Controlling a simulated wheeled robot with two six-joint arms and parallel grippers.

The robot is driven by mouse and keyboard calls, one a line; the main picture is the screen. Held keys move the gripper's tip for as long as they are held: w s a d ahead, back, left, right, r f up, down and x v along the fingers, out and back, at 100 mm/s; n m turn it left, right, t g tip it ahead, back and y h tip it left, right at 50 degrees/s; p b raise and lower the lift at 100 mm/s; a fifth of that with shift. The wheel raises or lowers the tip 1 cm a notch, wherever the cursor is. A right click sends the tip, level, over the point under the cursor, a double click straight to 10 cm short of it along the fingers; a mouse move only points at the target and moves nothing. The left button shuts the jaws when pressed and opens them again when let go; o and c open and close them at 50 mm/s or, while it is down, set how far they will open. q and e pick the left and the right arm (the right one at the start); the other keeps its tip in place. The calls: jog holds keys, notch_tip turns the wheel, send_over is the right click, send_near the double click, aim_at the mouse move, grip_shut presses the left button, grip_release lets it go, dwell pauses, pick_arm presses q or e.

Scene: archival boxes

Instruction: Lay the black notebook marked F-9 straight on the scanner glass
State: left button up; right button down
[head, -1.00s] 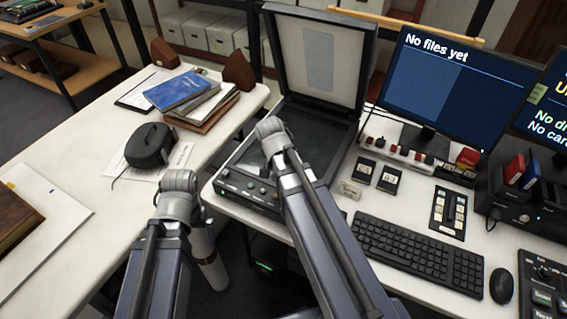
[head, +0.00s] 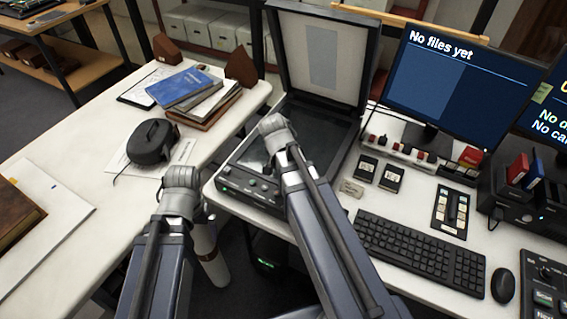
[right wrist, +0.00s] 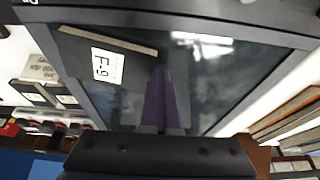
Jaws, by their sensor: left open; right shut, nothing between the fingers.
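The scanner (head: 240,188) stands open on the desk, its lid raised at the back. In the right wrist view the black notebook (right wrist: 128,88) with a white F-9 label lies on the scanner glass (right wrist: 225,85), toward the left frame edge. Its edge looks slightly turned against the frame. My right gripper (right wrist: 162,78) is shut and empty, its fingers over the notebook's right side; contact is unclear. In the head view my right arm hides the notebook. My left gripper (head: 212,275) hangs low in front of the table gap, its fingertips barely distinguishable.
Right of the scanner are small black cards (head: 390,178), a keyboard (head: 418,250) and a monitor (head: 455,95). The raised lid (head: 318,50) bounds the scanner's back.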

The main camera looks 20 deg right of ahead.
jog(key=shift+s+d, duration=0.5)
jog(key=shift+d, duration=0.1)
jog(key=shift+w+d, duration=0.25)
jog(key=shift+w, duration=0.15)
jog(key=shift+w+d, duration=0.6)
jog(key=shift+w, duration=0.35)
jog(key=shift+w+d+r+p, duration=0.25)
jog(key=shift+d+r+p, duration=0.05)
jog(key=shift+r+p, duration=0.15)
pick_arm(q)
notch_tip(320, 180, up, 10)
jog(key=d+p, duration=0.1)
jog(key=p, duration=0.7)
jog(key=shift+f+p, duration=0.2)
jog(key=shift+p, duration=0.1)
pick_arm(e)
jog(key=a+v, duration=0.1)
jog(key=v, duration=0.8)
jog(key=shift+w+d, duration=0.1)
jog(key=shift+w, duration=0.05)
